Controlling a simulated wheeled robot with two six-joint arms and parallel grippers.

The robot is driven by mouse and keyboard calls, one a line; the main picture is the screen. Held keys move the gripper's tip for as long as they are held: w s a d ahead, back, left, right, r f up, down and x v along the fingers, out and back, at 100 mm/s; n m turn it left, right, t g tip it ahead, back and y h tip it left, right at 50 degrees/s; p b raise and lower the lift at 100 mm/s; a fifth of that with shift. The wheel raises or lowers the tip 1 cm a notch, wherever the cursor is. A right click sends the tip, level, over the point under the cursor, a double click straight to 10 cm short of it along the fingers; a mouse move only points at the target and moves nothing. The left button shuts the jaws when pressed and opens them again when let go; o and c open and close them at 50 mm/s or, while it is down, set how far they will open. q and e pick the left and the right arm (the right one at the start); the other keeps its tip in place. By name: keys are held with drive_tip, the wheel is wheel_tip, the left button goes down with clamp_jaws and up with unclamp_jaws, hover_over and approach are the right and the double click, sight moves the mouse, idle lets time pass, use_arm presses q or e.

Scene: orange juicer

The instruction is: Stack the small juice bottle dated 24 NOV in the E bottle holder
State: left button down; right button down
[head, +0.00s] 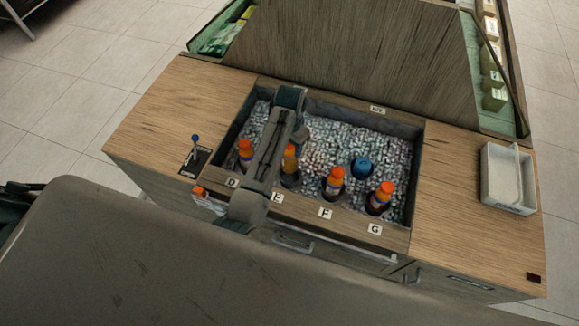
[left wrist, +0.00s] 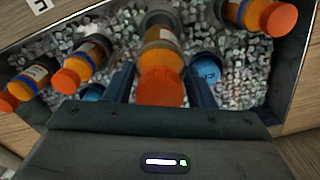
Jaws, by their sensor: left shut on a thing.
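An orange-capped juice bottle (head: 290,171) stands near the E label (head: 277,197) in the ice bin, partly behind my arm. The left wrist view shows my left gripper (left wrist: 160,92) shut on this bottle (left wrist: 165,45), its orange cap between the two dark fingers. In the head view my left gripper (head: 299,136) is over the bin and mostly hidden. I cannot read the bottle's date or tell how deep it sits in the E holder. My right gripper is out of view.
Orange-capped bottles stand by the D (head: 245,150), F (head: 333,183) and G (head: 380,198) labels, close beside the held one. A blue round object (head: 361,167) sits in the ice. A white tray (head: 508,178) is at the right. The bin's right back ice is clear.

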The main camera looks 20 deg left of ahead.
sight(290, 160)
use_arm(q)
wheel_tip(290, 160, down, 4)
drive_tip(key=shift+r+p, duration=0.1)
drive_tip(key=shift+p, duration=0.25)
wheel_tip(290, 160, down, 4)
drive_tip(key=shift+p, duration=0.35)
drive_tip(key=shift+f, duration=0.2)
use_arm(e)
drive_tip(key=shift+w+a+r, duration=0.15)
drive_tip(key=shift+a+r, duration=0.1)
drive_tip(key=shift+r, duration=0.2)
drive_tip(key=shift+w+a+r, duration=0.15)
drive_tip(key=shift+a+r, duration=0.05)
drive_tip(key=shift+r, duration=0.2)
use_arm(q)
drive_tip(key=shift+f, duration=0.25)
drive_tip(key=c, duration=0.6)
unclamp_jaws()
drive_tip(key=shift+f, duration=0.1)
drive_tip(key=shift+c, duration=0.2)
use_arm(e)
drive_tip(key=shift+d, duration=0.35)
